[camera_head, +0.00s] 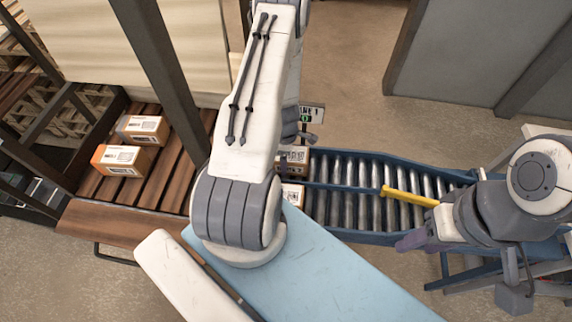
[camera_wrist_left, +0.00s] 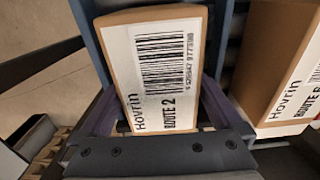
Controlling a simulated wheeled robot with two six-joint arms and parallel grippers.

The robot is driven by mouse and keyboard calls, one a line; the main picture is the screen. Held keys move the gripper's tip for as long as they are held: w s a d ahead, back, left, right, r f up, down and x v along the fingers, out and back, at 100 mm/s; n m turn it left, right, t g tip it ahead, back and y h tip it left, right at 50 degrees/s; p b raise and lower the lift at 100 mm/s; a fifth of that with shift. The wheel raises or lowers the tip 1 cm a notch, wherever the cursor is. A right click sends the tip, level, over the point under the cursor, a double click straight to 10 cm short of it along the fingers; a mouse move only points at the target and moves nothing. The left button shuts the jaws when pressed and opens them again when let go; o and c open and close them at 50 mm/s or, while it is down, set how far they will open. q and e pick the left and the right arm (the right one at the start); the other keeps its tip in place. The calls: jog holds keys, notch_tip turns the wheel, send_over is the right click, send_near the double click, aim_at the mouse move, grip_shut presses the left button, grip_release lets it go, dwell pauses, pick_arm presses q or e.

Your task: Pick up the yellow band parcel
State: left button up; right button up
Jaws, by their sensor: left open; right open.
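No yellow band shows clearly on any parcel. In the left wrist view, a brown parcel (camera_wrist_left: 118,70) with a white "Hovrin ROUTE 2" label lies between the fingers of my left gripper (camera_wrist_left: 160,112). The gripper is open; I cannot tell whether a finger touches the parcel. A second labelled parcel (camera_wrist_left: 262,60) is to its right. In the head view, two parcels, one far (camera_head: 293,157) and one near (camera_head: 293,194), sit at the conveyor's left end, partly hidden by my left arm. My right gripper (camera_head: 415,238) is open at the conveyor's near right side, away from the parcels.
The roller conveyor (camera_head: 335,232) has blue rails and a yellow bar (camera_head: 410,196) across its rollers. Its middle rollers are clear. Two more parcels, one far (camera_head: 143,128) and one near (camera_head: 120,159), stand on a slatted wooden platform (camera_head: 175,165) at left. A dark post stands beside it.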

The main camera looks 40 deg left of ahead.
pick_arm(q)
jog(key=shift+f, duration=0.25)
jog(key=c, duration=1.5)
jog(key=shift+o, duration=0.2)
jog(key=shift+r, duration=0.1)
